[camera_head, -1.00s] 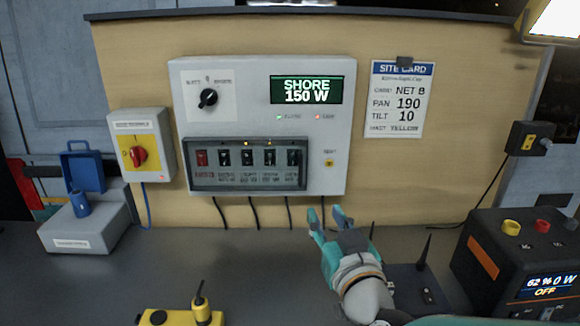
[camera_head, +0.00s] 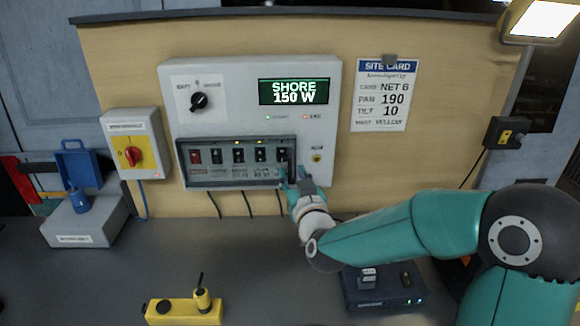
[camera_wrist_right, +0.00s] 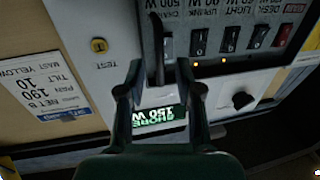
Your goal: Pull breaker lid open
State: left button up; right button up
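The breaker lid (camera_head: 238,184) is a dark-framed, see-through cover over a row of breaker switches on the grey power panel (camera_head: 330,110). It looks closed. A dark upright bar at its right end shows in the right wrist view (camera_wrist_right: 158,40). My right gripper (camera_head: 292,172) is at the lid's right end. In the right wrist view the fingers (camera_wrist_right: 158,72) stand apart on both sides of the bar, with gaps visible, so it looks open around it. The gripper hides part of the lid's lower right corner. My left gripper is not in view.
A grey box with a blue padlock-like part (camera_head: 80,225) and a yellow device (camera_head: 184,310) stand on the counter. A dark blue box (camera_head: 385,290) lies below my right arm. The middle counter is clear.

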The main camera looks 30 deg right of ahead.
jog(key=shift+x, duration=1.15)
grip_shut()
